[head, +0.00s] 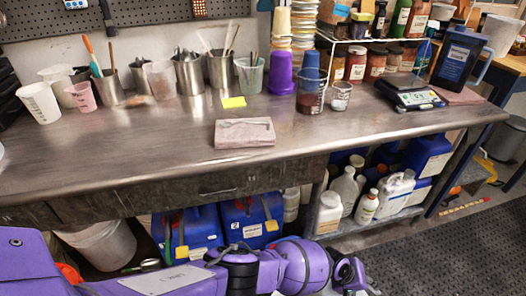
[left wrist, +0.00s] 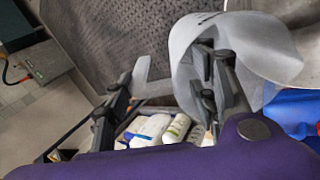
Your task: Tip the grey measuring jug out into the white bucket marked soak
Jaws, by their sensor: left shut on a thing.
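In the left wrist view, my left gripper (left wrist: 155,105) is shut on a pale grey jug (left wrist: 240,45). The jug lies behind and beyond the right finger, and a pale piece of it shows between the fingers. I cannot tell its contents. In the head view my left arm reaches along the bottom, and the jug is not seen there. A whitish bucket (head: 103,246) stands on the floor under the bench at the left; no marking on it is readable. A pale rounded rim (left wrist: 295,25) in the wrist view may be a bucket. My right gripper is not in view.
The steel bench (head: 330,140) holds cups and metal pots at the back, a pink folded cloth (head: 244,140), a scale (head: 410,95) and a dark blue jug (head: 458,58). Blue canisters (head: 250,222) and white bottles (head: 396,190) sit below. The dark floor mat (head: 440,245) is clear.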

